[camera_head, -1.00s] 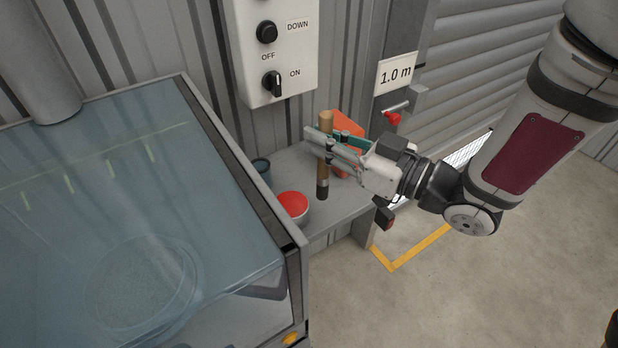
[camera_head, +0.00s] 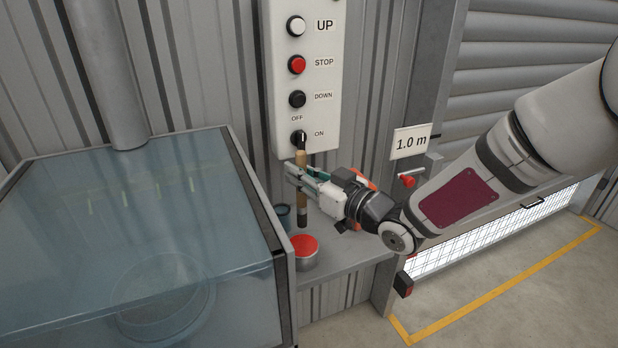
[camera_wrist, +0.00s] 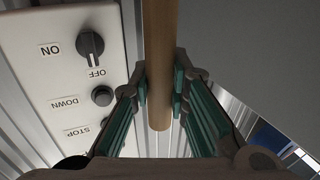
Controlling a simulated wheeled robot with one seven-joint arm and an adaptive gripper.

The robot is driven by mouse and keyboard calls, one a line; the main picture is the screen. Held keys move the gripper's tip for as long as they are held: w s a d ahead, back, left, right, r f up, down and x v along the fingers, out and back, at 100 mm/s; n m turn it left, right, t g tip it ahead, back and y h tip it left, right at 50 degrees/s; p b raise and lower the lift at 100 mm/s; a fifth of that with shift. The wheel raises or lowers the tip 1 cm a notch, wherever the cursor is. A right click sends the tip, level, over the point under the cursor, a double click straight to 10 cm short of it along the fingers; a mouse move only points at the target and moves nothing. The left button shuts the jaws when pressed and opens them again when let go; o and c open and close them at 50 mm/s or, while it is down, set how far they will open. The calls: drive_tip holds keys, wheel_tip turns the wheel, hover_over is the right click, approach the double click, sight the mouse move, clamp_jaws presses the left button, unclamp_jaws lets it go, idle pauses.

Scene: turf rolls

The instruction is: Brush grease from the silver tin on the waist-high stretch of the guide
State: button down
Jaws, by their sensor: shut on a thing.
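My gripper (camera_head: 301,180) is shut on the wooden handle of a brush (camera_head: 302,205), held upright with its dark end down. In the wrist view the handle (camera_wrist: 159,60) runs between the green-padded fingers (camera_wrist: 160,88). The brush's lower end appears just above or behind the silver tin (camera_head: 306,263) in the head view; I cannot tell if they touch. The tin has a red top surface and stands on the grey bench.
A blue-grey tin (camera_head: 283,212) stands behind the silver one. An orange thing (camera_head: 356,224) is partly hidden behind my gripper. The switch box (camera_head: 318,70) hangs close above the brush. A glass-like cabinet (camera_head: 130,215) is left. A red-handled lever (camera_head: 407,181) sits near the guide.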

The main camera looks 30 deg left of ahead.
sight(305, 201)
drive_tip(key=shift+f+b, duration=1.1)
drive_tip(key=shift+f, duration=1.65)
drive_tip(key=shift+f+b, duration=0.6)
drive_tip(key=shift+f, duration=0.1)
idle(0.5)
drive_tip(key=shift+r+p, duration=1.65)
drive_tip(key=shift+r, duration=2)
